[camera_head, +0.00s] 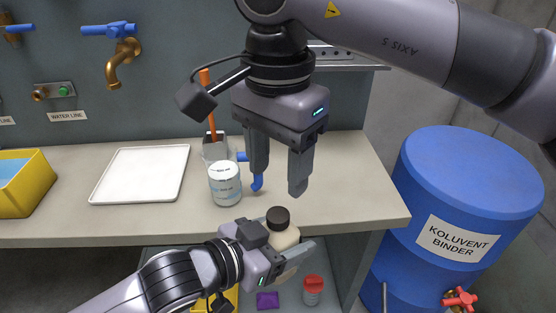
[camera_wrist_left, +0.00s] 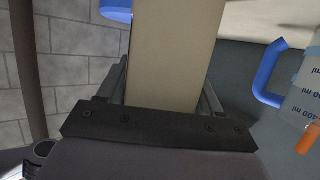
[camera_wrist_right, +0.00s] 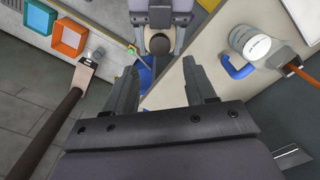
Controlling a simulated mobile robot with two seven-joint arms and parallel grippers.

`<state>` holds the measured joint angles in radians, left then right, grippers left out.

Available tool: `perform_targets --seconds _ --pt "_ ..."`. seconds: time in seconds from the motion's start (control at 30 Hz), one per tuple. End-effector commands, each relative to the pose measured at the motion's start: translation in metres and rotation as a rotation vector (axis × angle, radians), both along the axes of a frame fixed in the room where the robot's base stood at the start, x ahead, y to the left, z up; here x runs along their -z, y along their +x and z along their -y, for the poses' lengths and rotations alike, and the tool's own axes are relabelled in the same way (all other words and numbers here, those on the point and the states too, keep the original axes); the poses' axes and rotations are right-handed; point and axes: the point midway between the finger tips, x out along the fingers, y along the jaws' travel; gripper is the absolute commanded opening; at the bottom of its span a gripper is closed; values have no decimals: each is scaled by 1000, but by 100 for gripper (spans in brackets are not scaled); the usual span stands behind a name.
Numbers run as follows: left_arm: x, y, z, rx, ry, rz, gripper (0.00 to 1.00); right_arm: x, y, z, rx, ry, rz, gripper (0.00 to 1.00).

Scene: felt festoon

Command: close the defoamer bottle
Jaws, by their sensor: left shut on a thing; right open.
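A cream bottle (camera_head: 285,238) with a dark brown, cap-like top (camera_head: 278,217) stands upright in my left gripper (camera_head: 293,252), in front of the counter's edge. My left gripper is shut on the bottle's body, which fills the left wrist view (camera_wrist_left: 170,50). My right gripper (camera_head: 278,188) is open and empty, pointing down above and slightly behind the bottle. In the right wrist view the dark top (camera_wrist_right: 160,42) shows beyond and between my right fingers, apart from them. I cannot tell how tightly the top sits.
A white measuring jug (camera_head: 225,185) with a blue handle stands close left of my right gripper, an orange-handled tool (camera_head: 207,100) behind it. A white tray (camera_head: 140,174) and yellow bin (camera_head: 28,185) are further left. A blue drum (camera_head: 470,190) stands right. A red-capped jar (camera_head: 313,289) sits below.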

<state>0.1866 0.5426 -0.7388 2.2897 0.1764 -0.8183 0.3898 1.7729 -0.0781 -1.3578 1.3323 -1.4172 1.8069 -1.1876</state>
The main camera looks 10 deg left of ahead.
Motion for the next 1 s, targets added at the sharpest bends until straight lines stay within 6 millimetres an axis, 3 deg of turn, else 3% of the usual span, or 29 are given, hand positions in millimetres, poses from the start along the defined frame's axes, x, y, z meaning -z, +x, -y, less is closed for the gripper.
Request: perform_targets --seconds 0.17,0.6,1.0 --pt "-1 0 0 0 -1 2 0 12 0 0 1 -1 -2 55" --pt "-1 0 0 0 -1 2 0 72 0 0 3 0 -1 55" --pt "-1 0 0 0 -1 2 0 80 0 0 2 0 0 55"
